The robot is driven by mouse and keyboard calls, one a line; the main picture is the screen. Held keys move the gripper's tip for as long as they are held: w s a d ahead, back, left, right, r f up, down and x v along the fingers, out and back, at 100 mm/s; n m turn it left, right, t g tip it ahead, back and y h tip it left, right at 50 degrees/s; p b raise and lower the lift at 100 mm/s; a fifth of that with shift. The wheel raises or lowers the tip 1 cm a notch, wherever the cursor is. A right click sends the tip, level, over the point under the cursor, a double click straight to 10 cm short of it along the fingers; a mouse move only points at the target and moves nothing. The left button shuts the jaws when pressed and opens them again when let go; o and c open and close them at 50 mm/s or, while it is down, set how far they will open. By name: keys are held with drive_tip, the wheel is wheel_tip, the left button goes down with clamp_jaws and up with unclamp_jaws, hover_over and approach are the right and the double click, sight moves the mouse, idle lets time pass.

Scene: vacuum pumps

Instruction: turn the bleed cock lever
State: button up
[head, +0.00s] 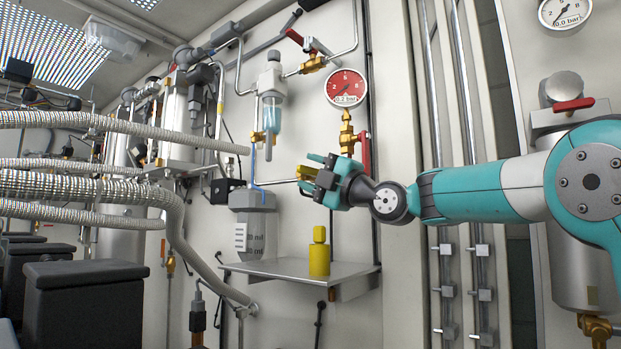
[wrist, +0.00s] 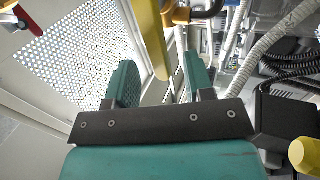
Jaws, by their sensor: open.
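A yellow lever (wrist: 152,40), which looks like the bleed cock lever, comes down from the top of the wrist view. Its lower end lies between the two teal fingers of my gripper (wrist: 160,80), with gaps showing on both sides. In the head view my gripper (head: 308,173) is at the wall, below and left of the red gauge, and the lever (head: 303,170) shows as a small yellow piece between its fingers. My gripper is open. The lever's pivot and body are partly hidden; I cannot tell whether a finger touches it.
A red-handled brass valve (head: 365,152) is close behind my gripper, under the red gauge (head: 346,87). A yellow bottle (head: 319,260) stands on the metal shelf (head: 275,268) below. Ribbed hoses (head: 110,125) run at left.

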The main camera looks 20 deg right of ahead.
drive_tip(key=shift+s+d+f+b, duration=0.15)
drive_tip(key=shift+s+b, duration=0.1)
drive_tip(key=shift+b, duration=0.05)
drive_tip(key=b+v, duration=0.6)
idle(0.5)
idle(0.4)
